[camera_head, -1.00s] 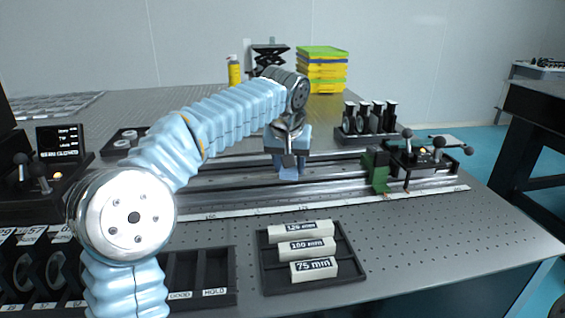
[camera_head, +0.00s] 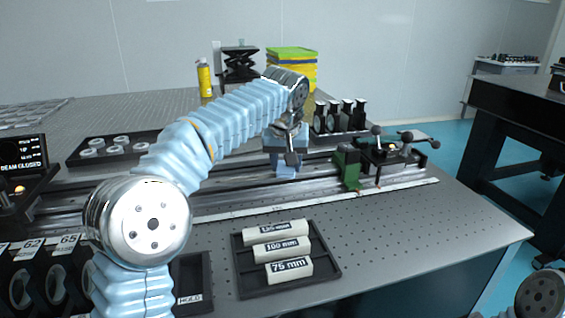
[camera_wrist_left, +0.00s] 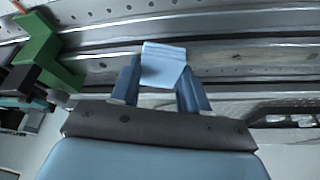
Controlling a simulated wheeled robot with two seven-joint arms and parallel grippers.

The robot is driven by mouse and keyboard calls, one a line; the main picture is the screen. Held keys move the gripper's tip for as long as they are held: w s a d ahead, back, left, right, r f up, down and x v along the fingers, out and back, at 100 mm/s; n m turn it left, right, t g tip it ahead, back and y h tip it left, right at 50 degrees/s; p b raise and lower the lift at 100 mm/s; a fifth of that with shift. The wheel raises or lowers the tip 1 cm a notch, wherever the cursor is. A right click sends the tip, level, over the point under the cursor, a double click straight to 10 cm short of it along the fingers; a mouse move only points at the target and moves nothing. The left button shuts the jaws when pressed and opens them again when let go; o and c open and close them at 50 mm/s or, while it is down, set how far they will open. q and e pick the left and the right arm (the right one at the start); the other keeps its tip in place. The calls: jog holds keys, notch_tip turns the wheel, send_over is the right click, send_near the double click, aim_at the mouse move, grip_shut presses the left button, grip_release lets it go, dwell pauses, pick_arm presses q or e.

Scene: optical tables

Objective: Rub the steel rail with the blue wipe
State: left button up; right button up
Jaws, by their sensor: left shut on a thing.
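The steel rail (camera_head: 234,198) runs left to right across the table, and its bars also show in the left wrist view (camera_wrist_left: 245,66). The blue wipe (camera_wrist_left: 163,65) is a small folded light-blue piece between the fingers in the left wrist view. My left gripper (camera_head: 287,172) is shut on the wipe and points down at the rail, left of the green carriage. In the left wrist view the wipe lies over the rail; I cannot tell whether it touches. The gripper hides part of the rail. My right gripper is not in view.
A green carriage (camera_head: 346,168) sits on the rail, right of my gripper, with a black knob unit (camera_head: 392,152) beyond it. In front lies a black tray (camera_head: 325,262) with labelled white blocks. A rack of dark holders (camera_head: 340,117) stands behind. The perforated table right of the tray is clear.

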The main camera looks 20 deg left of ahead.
aim_at(217, 181)
pick_arm(q)
jog(key=shift+s+a+f+b, duration=0.1)
jog(key=shift+s+a+b, duration=0.2)
jog(key=shift+a, duration=0.2)
jog(key=shift+s+a+f+b, duration=0.15)
jog(key=shift+s+a, duration=0.15)
jog(key=shift+a, duration=0.2)
jog(key=shift+s+a, duration=0.35)
jog(key=shift+a, duration=0.2)
jog(key=shift+s+a, duration=0.3)
jog(key=shift+a, duration=0.2)
jog(key=shift+s+a+r+b, duration=0.1)
jog(key=shift+s+a+b, duration=0.1)
jog(key=shift+s+a, duration=0.45)
jog(key=shift+s+a+r+b, duration=0.15)
jog(key=shift+s+a, duration=0.15)
jog(key=shift+a, duration=0.6)
jog(key=shift+s+a+b, duration=0.2)
jog(key=shift+s+a, duration=0.3)
jog(key=shift+a, duration=0.3)
jog(key=shift+s+a+f+b, duration=0.15)
jog(key=shift+s+a, duration=0.2)
jog(key=shift+a, duration=0.2)
jog(key=shift+s+a+r+b, duration=0.15)
jog(key=shift+s+a, duration=0.2)
jog(key=shift+a, duration=0.2)
jog(key=shift+s+a, duration=0.5)
jog(key=shift+a, duration=0.35)
jog(key=shift+s+a, duration=0.5)
jog(key=shift+a, duration=0.35)
